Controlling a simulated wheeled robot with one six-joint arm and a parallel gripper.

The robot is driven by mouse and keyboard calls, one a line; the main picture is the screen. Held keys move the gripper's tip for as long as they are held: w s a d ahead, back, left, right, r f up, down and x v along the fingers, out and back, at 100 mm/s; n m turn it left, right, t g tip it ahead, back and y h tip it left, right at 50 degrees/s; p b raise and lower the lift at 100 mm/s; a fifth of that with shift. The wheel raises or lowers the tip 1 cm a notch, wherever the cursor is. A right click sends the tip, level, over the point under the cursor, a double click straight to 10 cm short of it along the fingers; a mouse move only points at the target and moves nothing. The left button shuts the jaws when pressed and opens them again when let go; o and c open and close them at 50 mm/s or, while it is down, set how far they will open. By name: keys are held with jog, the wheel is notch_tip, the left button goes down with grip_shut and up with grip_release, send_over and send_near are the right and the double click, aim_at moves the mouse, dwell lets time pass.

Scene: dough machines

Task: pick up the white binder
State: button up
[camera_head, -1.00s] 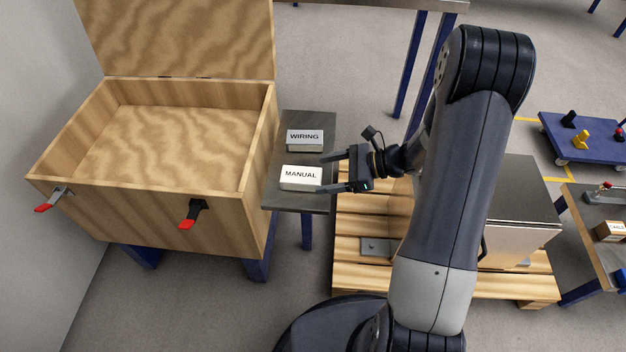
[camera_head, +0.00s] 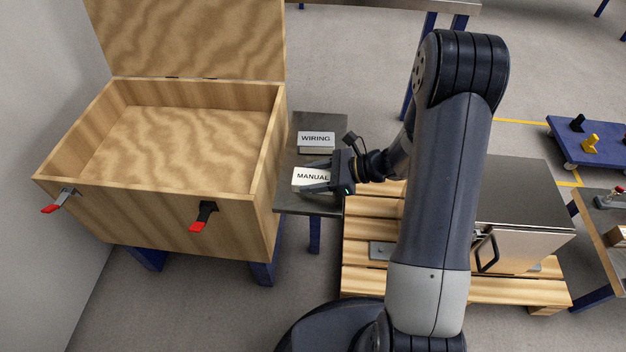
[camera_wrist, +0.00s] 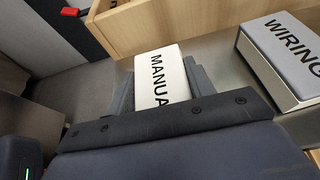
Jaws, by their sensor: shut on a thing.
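The white binder (camera_head: 309,180), labelled MANUAL, lies on a small dark side table (camera_head: 327,122) beside the wooden chest. My gripper (camera_head: 316,178) is shut on it, with one finger along each side. In the wrist view the binder (camera_wrist: 158,68) sits between the two fingers (camera_wrist: 158,85); its near end is hidden by my gripper body. I cannot see a gap between the binder and the table top.
A grey-topped binder labelled WIRING (camera_head: 316,140) lies just behind, close to my gripper. An open wooden chest (camera_head: 150,215) with red-tipped latches stands at the left. A metal box (camera_head: 525,230) on a wooden pallet (camera_head: 450,288) is at the right.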

jog(key=c, duration=0.4)
jog(key=shift+c, duration=0.2)
jog(key=shift+r, duration=0.1)
